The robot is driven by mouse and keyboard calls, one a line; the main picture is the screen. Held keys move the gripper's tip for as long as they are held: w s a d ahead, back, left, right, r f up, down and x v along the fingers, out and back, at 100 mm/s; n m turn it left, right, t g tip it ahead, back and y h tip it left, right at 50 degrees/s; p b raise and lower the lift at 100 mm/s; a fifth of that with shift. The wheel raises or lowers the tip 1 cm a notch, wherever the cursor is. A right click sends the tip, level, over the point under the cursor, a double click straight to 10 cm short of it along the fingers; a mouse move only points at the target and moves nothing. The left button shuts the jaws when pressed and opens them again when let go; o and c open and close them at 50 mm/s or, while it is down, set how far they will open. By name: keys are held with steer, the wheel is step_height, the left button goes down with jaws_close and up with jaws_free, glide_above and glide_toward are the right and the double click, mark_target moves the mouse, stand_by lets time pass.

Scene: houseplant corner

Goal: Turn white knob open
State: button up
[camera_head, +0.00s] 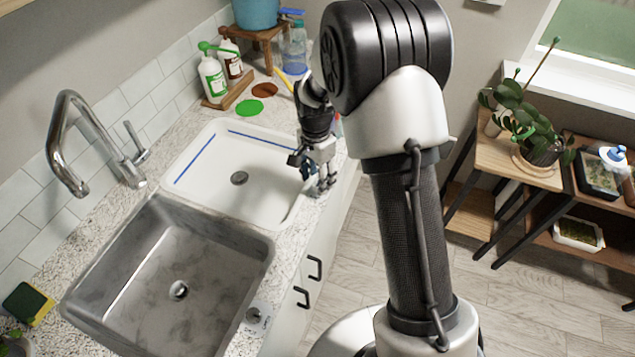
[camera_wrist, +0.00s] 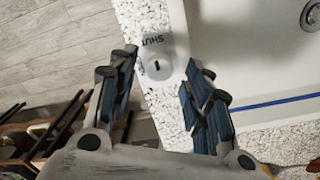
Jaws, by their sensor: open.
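A pale round plate (camera_wrist: 183,28), marked SHUT, sits on the speckled counter edge beside the white sink basin in the wrist view. A small dark slot shows on the pale round part that I take for the white knob (camera_wrist: 157,67); the pointer's direction is unclear. My gripper (camera_wrist: 161,64) is open, with one finger on each side of this part in the picture; contact cannot be told. In the head view my gripper (camera_head: 320,180) is low over the counter at the white basin's right edge (camera_head: 297,206), and the knob is hidden there.
A chrome faucet (camera_head: 85,115) rises behind the sinks. Bottles (camera_head: 212,78) stand at the back. Open floor (camera_head: 510,300) lies right of the counter.

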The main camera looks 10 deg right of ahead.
steer(key=shift+f, duration=0.7)
steer(key=shift+c, duration=0.4)
jaws_close()
